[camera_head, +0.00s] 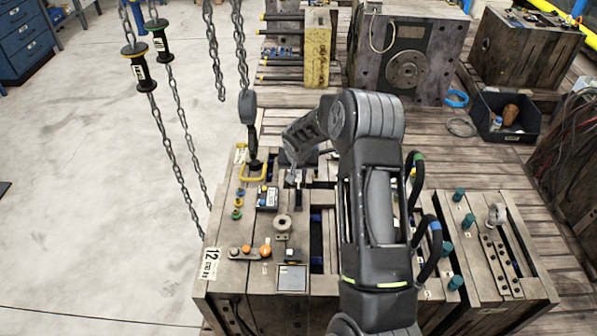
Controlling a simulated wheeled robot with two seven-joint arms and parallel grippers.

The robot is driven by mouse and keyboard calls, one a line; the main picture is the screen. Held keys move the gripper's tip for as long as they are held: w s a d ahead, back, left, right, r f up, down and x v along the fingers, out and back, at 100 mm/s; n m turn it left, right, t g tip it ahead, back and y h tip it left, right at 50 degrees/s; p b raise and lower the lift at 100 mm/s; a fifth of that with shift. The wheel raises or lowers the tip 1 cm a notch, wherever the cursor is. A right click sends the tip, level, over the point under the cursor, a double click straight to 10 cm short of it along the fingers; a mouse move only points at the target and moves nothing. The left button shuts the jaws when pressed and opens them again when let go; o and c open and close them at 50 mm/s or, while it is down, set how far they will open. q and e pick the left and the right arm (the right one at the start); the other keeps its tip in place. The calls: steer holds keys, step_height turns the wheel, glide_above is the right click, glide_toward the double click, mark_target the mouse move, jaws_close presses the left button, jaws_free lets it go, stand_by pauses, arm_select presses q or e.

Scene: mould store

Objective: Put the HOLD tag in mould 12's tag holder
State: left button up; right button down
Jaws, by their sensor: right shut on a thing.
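Mould 12 (262,215) is the weathered block in the lower middle, with a white "12" label (210,263) at its left corner. A square, dark-framed plate (292,278) lies on its near top edge; I cannot tell whether it is the tag holder. My right gripper (292,176) points down over the far part of mould 12's top. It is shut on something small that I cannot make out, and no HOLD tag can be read. My right arm hides the right part of the mould. My left gripper is not in view.
A chain hook (248,120) hangs down to a yellow ring (252,173) just left of my right gripper. Another mould (410,45) and a dark bin (506,115) stand behind. Floor at left is clear.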

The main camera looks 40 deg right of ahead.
steer(key=shift+f, duration=0.15)
steer(key=shift+f+b, duration=1.1)
steer(key=shift+f, duration=1.25)
steer(key=shift+a+b, duration=0.1)
steer(key=shift+b, duration=0.3)
steer(key=shift+f, duration=0.1)
steer(key=shift+f+b, duration=0.35)
steer(key=shift+b, duration=0.35)
steer(key=shift+f+b, duration=0.55)
steer(key=shift+b, duration=0.25)
steer(key=shift+f+b, duration=0.55)
steer(key=shift+b, duration=0.1)
stand_by(0.4)
